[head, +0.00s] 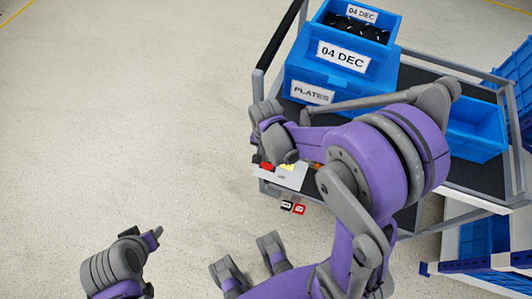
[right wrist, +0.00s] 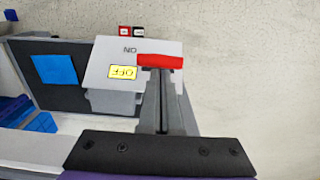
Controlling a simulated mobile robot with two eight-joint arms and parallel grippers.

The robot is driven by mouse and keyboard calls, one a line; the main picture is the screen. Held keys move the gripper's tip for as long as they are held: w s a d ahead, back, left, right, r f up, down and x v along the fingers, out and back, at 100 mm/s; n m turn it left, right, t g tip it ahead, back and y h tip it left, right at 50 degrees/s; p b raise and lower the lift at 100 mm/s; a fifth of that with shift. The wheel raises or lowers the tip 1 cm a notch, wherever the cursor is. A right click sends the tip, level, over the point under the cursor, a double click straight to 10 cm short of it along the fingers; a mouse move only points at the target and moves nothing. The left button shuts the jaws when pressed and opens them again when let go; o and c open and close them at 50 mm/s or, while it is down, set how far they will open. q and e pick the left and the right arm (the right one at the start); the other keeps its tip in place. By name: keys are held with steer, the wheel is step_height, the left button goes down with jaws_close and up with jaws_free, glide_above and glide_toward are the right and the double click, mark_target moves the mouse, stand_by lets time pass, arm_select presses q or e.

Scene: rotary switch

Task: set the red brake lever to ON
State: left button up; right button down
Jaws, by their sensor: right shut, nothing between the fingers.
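The red brake lever (right wrist: 160,61) shows in the right wrist view as a red bar across the edge of a pale panel (right wrist: 105,60). The panel bears upside-down ON lettering and a yellow OFF label (right wrist: 122,72). The bar lies nearer the ON lettering than the OFF label. In the head view a little red of the lever (head: 267,166) shows at the panel's left. My right gripper (right wrist: 161,76) is shut and empty, its tips right at the bar; contact is unclear. My left gripper (head: 152,240) is low at the left, far from the panel; its jaws are unclear.
The panel is on a grey cart with a black deck (head: 408,75). Blue crates (head: 328,68) stand on it, one labelled PLATES. A blue bin (head: 475,133) sits at its right. Small black and red tags (head: 292,207) show below the panel. Floor at left is clear.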

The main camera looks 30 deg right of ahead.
steer(key=shift+s+a, duration=0.1)
steer(key=shift+a, duration=0.05)
steer(key=shift+s+a+f+t+h+b, duration=0.2)
steer(key=shift+s+a+t+h+b, duration=0.2)
steer(key=shift+a+t+h, duration=0.15)
steer(key=shift+s+a+f+t+h+b, duration=0.2)
steer(key=shift+s+a+t+h+b, duration=0.15)
steer(key=shift+a+t+h, duration=0.15)
steer(key=s+a+f+t+h+b, duration=0.4)
steer(key=f+b, duration=0.3)
steer(key=b, duration=0.2)
steer(key=shift+s+a+h+b, duration=0.35)
steer(key=shift+a+h, duration=0.2)
steer(key=shift+h, duration=0.1)
steer(key=shift+f, duration=0.15)
